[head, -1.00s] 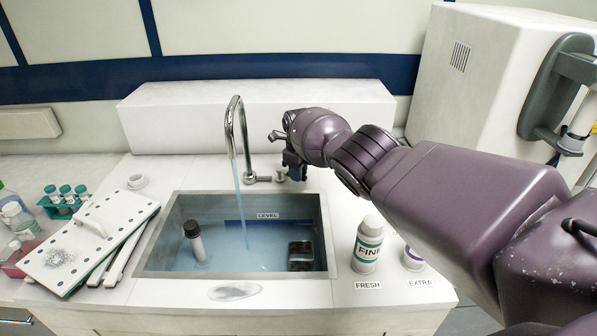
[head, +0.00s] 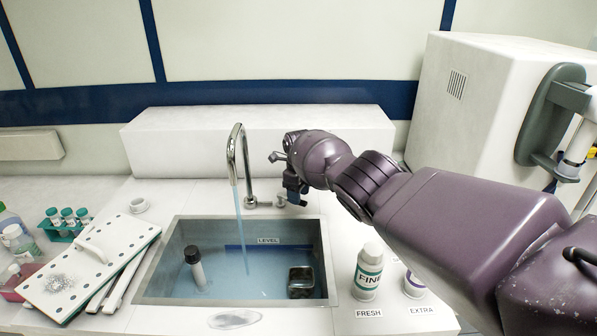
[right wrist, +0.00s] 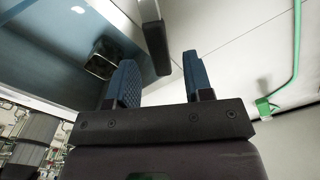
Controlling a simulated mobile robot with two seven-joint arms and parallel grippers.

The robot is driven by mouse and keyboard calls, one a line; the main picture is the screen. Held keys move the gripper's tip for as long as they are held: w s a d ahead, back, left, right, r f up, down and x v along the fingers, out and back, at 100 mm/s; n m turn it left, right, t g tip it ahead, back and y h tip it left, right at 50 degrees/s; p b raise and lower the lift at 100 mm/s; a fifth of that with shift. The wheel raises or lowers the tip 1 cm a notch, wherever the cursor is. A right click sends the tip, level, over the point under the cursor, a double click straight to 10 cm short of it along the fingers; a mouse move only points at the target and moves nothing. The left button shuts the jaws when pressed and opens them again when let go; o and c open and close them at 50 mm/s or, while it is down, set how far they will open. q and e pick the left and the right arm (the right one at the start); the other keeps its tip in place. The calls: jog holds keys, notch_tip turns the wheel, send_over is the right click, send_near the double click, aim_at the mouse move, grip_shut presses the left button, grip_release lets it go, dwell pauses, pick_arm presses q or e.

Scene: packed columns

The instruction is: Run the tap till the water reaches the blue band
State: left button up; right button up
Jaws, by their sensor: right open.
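The chrome tap (head: 236,150) arches over the sink (head: 325,262) and a stream of water (head: 241,230) runs from its spout. Pale blue water (head: 225,285) stands in the sink. The dark blue band (head: 236,248) is on the sink's back wall below the LEVEL label (head: 269,241); the water surface lies close to it, and I cannot tell exactly how close. My right gripper (head: 294,196) points down beside the tap's small valve (head: 281,200). In the right wrist view its blue fingers (right wrist: 159,60) are apart, with a grey bar (right wrist: 155,38) near their tips. My left gripper is out of view.
A black-capped tube (head: 196,268) and a dark box (head: 301,282) sit in the water. A FINE bottle (head: 368,272) and another container (head: 414,286) stand right of the sink. A perforated white board (head: 92,258) and a tube rack (head: 66,226) are at left.

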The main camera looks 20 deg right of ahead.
notch_tip(320, 180, up, 4)
jog(key=shift+p, duration=1.25)
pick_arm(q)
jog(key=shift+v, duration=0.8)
pick_arm(e)
jog(key=shift+r, duration=2.6)
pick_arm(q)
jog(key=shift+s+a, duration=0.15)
